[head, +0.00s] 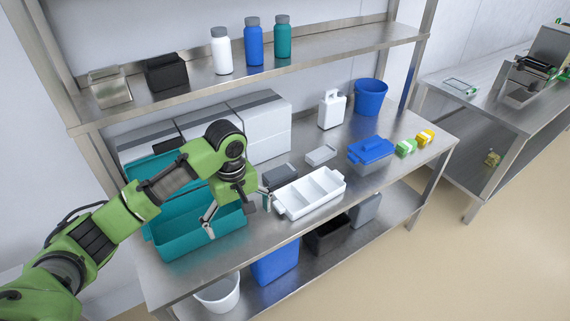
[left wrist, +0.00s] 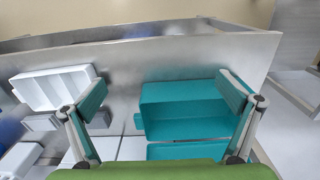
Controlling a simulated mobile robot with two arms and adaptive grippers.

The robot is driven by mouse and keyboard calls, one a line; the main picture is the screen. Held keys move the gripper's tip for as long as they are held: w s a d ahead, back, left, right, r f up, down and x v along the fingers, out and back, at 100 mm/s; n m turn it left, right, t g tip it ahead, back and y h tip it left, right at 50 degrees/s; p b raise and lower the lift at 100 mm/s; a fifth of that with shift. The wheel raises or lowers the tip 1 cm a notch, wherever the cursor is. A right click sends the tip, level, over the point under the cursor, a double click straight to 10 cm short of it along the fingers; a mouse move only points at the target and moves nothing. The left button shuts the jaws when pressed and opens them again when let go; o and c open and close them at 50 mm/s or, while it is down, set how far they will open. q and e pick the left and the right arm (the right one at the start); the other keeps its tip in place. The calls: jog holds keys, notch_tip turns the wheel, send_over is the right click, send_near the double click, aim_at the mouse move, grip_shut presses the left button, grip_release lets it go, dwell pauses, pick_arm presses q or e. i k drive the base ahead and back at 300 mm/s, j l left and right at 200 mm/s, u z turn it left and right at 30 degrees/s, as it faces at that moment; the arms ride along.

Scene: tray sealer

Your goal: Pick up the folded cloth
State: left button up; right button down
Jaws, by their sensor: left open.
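No thing is clearly a folded cloth. Two small banded blocks, one green (head: 405,148) and one yellow (head: 425,136), lie at the right end of the steel table; I cannot tell if either is a cloth. My left gripper (head: 238,210) is open and empty, pointing down over the open teal crate (head: 190,244), far left of those blocks. In the left wrist view its two fingers (left wrist: 162,84) are spread wide, with the teal crate (left wrist: 190,130) between and below them. My right gripper is not in view.
A white divided tray (head: 310,193) stands right of the gripper; a blue-lidded box (head: 371,151) is farther right. A blue bucket (head: 370,97) and white jug (head: 331,110) stand behind. A shelf (head: 300,62) with bottles runs above. The table's front right is clear.

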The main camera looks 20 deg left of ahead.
aim_at(277, 176)
jog(key=i, duration=1.15)
